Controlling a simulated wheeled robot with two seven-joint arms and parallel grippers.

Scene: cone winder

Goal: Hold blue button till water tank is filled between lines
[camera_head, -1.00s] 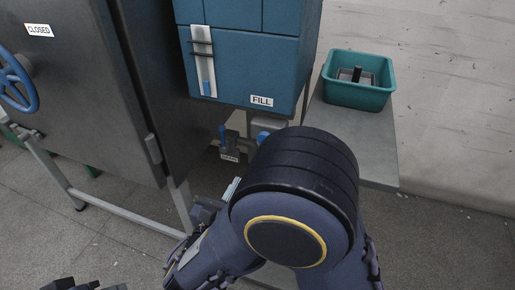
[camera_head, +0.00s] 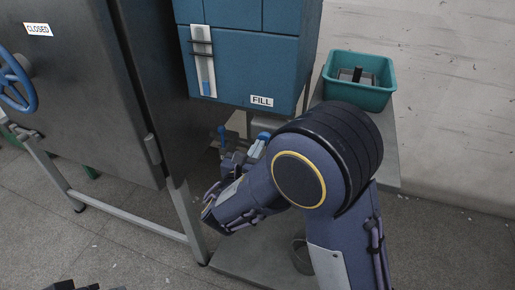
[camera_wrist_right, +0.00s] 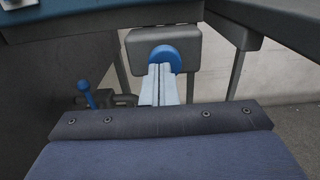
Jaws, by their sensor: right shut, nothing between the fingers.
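The blue water tank (camera_head: 240,60) hangs at the upper middle, with a FILL label (camera_head: 262,101) at its lower edge. Its upright gauge (camera_head: 203,70) has two dark marker lines on its upper part and blue low in the tube. The blue button (camera_wrist_right: 165,57) sits on a grey box below the tank; it also shows in the head view (camera_head: 264,135). My right gripper (camera_wrist_right: 161,72) is shut and empty, its fingertips in front of the button and overlapping it in view. Contact cannot be told. Part of my left gripper (camera_head: 84,286) shows dark at the bottom left edge.
A dark cabinet with a blue handwheel (camera_head: 14,80) and a CLOSED label stands left. A blue-handled valve (camera_head: 222,132) is left of the button. A teal bin (camera_head: 358,82) sits on a grey shelf at the right.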

